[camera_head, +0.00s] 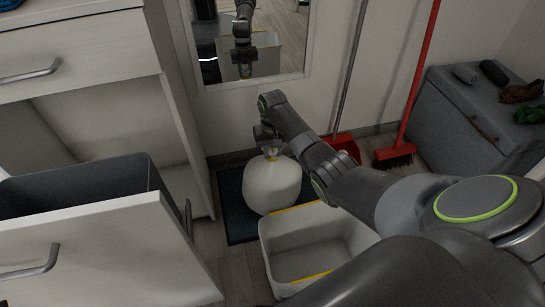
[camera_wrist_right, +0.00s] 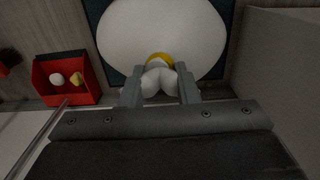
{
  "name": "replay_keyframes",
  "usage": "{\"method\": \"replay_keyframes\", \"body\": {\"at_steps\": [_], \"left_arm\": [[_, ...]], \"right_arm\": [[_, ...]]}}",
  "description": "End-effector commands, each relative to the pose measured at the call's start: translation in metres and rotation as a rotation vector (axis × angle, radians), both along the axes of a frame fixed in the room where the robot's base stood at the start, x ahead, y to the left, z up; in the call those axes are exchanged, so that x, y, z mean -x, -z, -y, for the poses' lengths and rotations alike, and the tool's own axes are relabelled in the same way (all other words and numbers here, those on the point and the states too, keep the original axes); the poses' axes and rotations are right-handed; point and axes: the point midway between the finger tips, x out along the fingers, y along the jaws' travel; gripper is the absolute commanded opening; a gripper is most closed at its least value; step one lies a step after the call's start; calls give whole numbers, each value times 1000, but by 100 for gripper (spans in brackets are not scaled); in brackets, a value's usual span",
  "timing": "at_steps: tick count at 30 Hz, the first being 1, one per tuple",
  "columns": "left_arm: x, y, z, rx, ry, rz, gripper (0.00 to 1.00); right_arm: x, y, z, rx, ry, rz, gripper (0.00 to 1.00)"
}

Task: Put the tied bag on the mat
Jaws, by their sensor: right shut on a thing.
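The tied bag (camera_head: 271,187) is white, full and round, with a yellow tie at its neck. It is upright over the dark blue mat (camera_head: 236,222), and I cannot tell whether its base touches the mat. My right gripper (camera_head: 271,150) is above the bag, shut on its gathered top. In the right wrist view, the fingers (camera_wrist_right: 160,88) pinch the bag's neck just beyond the yellow tie (camera_wrist_right: 160,58), and the bag (camera_wrist_right: 160,25) hides much of the mat. My left gripper is not in view.
An empty white bin (camera_head: 283,240) with a yellow-edged rim stands just in front of the mat. An open drawer (camera_head: 110,250) is at left. A red dustpan (camera_head: 345,146), a red broom (camera_head: 394,155) and a grey bench (camera_head: 450,120) are right. A mirror (camera_head: 250,45) hangs behind.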

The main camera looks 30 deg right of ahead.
Motion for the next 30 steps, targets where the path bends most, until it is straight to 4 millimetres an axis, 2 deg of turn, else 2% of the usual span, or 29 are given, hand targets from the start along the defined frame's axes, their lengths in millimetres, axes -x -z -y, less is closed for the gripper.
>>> {"method": "replay_keyframes", "body": {"at_steps": [1,3,14,15,19,30], "left_arm": [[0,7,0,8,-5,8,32],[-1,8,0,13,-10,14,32],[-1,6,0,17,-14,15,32],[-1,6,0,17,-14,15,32],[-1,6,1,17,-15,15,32],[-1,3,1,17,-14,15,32]], "right_arm": [[-2,9,0,0,-1,5,0],[-2,12,0,0,-1,5,0],[-2,13,0,0,-1,5,0],[0,15,0,1,0,2,32],[0,15,0,1,0,2,49],[-1,10,0,1,0,2,50]]}}
